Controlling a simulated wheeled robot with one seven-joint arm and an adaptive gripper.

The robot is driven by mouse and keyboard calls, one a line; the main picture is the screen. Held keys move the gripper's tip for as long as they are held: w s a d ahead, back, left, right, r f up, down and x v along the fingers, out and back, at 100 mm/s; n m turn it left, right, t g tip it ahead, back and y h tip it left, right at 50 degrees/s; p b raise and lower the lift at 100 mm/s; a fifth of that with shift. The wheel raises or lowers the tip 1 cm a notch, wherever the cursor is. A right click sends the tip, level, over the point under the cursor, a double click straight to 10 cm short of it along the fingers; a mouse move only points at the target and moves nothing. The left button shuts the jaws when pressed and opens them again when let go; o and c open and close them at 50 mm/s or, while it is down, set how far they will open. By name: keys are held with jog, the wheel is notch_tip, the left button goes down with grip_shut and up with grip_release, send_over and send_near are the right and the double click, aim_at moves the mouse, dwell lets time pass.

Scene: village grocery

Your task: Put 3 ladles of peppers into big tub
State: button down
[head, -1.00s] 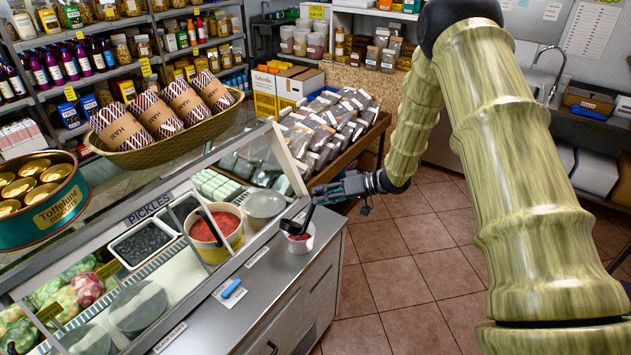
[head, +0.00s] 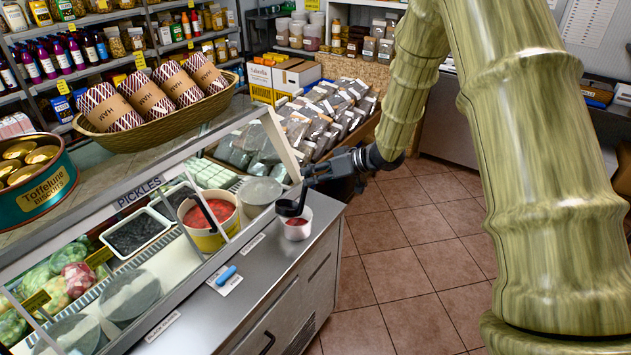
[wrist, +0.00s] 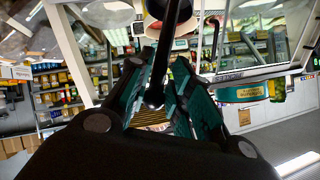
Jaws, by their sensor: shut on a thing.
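My gripper (head: 311,172) is shut on the handle of a dark ladle (head: 290,208). In the wrist view the ladle's handle (wrist: 156,88) runs between the teal finger pads of my gripper (wrist: 158,100). The ladle's bowl is at the back left rim of a white tub (head: 298,230) on the steel counter; I cannot tell whether they touch. Red peppers (head: 297,221) show inside this tub. The inside of the bowl cannot be made out. A yellow pot (head: 204,241) holding more red peppers (head: 209,213) stands behind the glass in the display case.
The glass front (head: 150,255) of the pickle case separates the pot from the counter (head: 262,268). Packaged bags (head: 325,112) sit behind my gripper. Tiled floor (head: 400,235) is open at right.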

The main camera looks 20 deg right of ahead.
jog(key=shift+a+f+b, duration=0.1)
jog(key=shift+a+b, duration=0.35)
jog(key=shift+b, duration=0.5)
jog(key=shift+s+a+r+n+t+h+b, duration=0.25)
jog(key=shift+s+a+n+h+b, duration=0.25)
jog(key=shift+b, duration=0.4)
jog(key=shift+s+a+r+n+t+h+b, duration=0.2)
jog(key=shift+s+a+n+t+h+b, duration=0.25)
jog(key=shift+b, duration=0.4)
jog(key=shift+s+a+r+n+t+h+b, duration=0.15)
jog(key=shift+s+a+n+h+b, duration=0.25)
jog(key=shift+a+b, duration=0.4)
jog(key=shift+s+d+r, duration=0.1)
jog(key=shift+d, duration=0.05)
